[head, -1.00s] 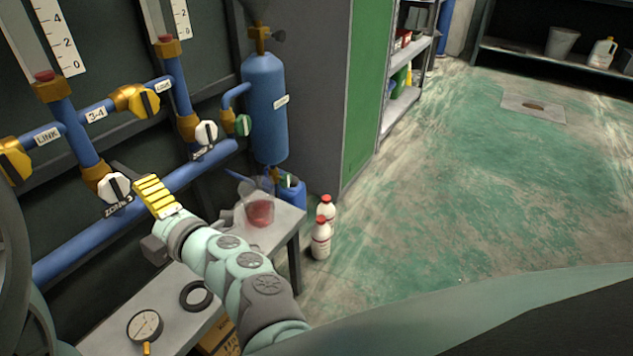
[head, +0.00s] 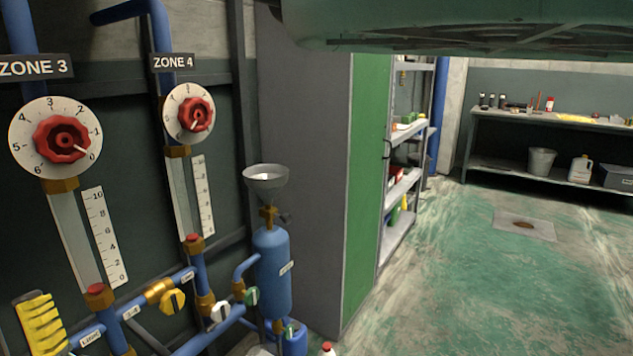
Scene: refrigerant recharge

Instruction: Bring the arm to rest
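The yellow ribbed part of my gripper (head: 42,325) shows at the lower left edge, in front of the wall pipework near the LINK label (head: 90,338). The rest of my arm is below or outside the view. I see no object in the gripper, and its opening cannot be made out.
Zone 3 dial (head: 63,138) and zone 4 dial (head: 188,113) are on the left wall, above gauge tubes and valves. A blue cylinder (head: 272,270) with a funnel (head: 266,181) stands beside a grey-green cabinet (head: 365,190). Open floor (head: 450,280) lies right.

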